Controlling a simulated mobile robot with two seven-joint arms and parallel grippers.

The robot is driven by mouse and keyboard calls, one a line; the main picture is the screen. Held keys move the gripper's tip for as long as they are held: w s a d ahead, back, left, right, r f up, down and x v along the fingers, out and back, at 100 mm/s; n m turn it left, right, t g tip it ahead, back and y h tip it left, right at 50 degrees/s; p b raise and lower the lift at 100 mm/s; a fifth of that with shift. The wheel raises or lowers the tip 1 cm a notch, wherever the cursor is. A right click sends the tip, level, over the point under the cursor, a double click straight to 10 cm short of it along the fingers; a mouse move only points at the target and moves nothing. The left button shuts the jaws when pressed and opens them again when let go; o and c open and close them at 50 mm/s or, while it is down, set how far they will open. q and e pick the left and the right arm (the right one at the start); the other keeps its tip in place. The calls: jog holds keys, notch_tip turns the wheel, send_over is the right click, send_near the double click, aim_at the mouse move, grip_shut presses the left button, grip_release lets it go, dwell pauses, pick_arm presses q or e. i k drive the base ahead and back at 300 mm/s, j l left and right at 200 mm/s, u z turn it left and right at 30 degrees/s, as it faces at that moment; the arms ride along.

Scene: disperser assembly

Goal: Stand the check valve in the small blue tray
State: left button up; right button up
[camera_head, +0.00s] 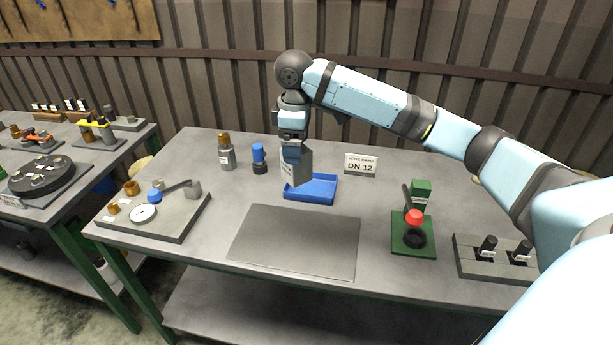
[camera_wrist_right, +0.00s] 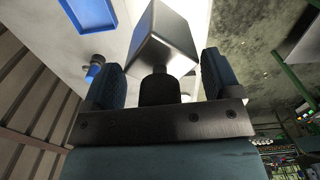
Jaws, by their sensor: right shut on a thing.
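My right gripper (camera_head: 293,142) points down above the back left of the small blue tray (camera_head: 322,190). It is shut on a grey, block-shaped metal part with a pale label, which I take to be the check valve (camera_head: 300,166). The valve hangs over the tray and hides its back left corner; whether it touches the tray is unclear. In the right wrist view the valve's grey body (camera_wrist_right: 165,45) and dark round end lie between the two fingers (camera_wrist_right: 160,80). The tray (camera_wrist_right: 92,12) shows at the top left there. My left gripper is out of view.
A silver part with a brass top (camera_head: 227,155) and a blue-and-black part (camera_head: 259,160) stand left of the tray. A "DN 12" sign (camera_head: 360,165) stands to its right. A green fixture (camera_head: 415,225) is further right. A bare grey mat (camera_head: 295,242) lies in front.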

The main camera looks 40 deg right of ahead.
aim_at(312, 189)
jog(key=i+j+z, duration=0.1)
jog(key=i+z, duration=0.2)
jog(key=i, duration=0.15)
jog(key=i+j+z, duration=0.25)
jog(key=i, duration=0.15)
